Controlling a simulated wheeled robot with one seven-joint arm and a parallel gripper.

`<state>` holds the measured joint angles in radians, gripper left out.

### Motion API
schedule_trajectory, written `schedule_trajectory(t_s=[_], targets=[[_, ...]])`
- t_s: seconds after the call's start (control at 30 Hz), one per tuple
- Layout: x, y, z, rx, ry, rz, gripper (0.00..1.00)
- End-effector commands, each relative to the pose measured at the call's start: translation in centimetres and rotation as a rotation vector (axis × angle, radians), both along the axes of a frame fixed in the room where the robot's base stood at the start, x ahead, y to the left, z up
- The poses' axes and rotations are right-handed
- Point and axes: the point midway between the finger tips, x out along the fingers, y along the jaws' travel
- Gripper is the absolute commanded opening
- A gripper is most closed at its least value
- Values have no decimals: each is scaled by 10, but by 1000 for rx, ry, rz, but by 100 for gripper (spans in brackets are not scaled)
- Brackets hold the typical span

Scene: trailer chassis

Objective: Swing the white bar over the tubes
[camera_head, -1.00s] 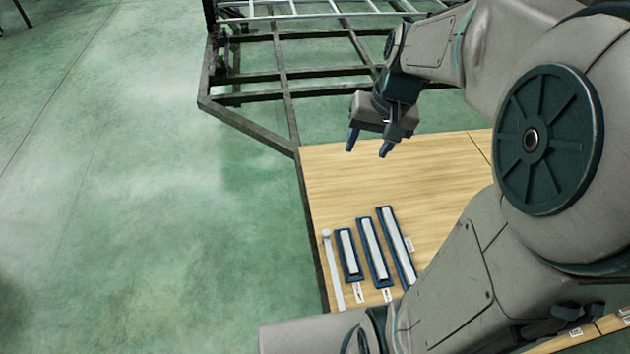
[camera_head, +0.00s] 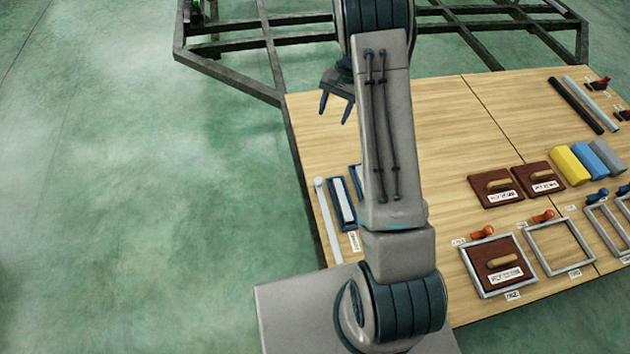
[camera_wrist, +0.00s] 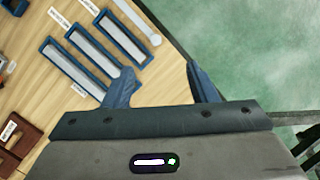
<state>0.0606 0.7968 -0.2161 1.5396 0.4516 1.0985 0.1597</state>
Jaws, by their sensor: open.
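The white bar (camera_head: 328,221) is a thin pale strip with a round end, lying flat along the left edge of the wooden board. It also shows in the wrist view (camera_wrist: 139,21). Beside it, white tubes lie in blue trays: the nearest tube (camera_head: 343,201) shows by the bar, others are hidden behind my arm. The wrist view shows three trays, with the nearest tube (camera_wrist: 122,38) next to the bar. The bar lies beside the tubes, not across them. My gripper (camera_head: 334,113) is open and empty, above the board's far left corner, apart from the bar.
Brown blocks with handles (camera_head: 495,187), grey frames (camera_head: 560,247), a yellow block (camera_head: 570,165) and dark rods (camera_head: 575,105) lie on the board's right. The board's far middle is bare. A dark metal chassis frame (camera_head: 225,48) lies beyond; green floor (camera_head: 130,180) is left.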

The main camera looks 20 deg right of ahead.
Motion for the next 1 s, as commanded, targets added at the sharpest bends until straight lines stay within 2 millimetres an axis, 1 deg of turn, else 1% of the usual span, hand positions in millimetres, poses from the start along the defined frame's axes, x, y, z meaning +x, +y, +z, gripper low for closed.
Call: schedule_trajectory(t_s=[0.03,0.1,0.2,0.3,0.4,0.43,0.5,0.6,0.77,1.0], targets=[[5,0,-30,1,24,-13,52],[10,-2,-59,1,51,-32,52],[16,-5,-97,0,84,-61,52],[19,-8,-128,1,110,-82,52],[20,-9,-151,-1,130,-96,52],[20,-9,-155,0,134,-99,52],[20,-9,-164,-1,141,-104,52],[20,-8,-171,-1,146,-107,52],[15,-3,-188,-2,149,-108,52],[1,10,-235,-2,149,-108,52]])
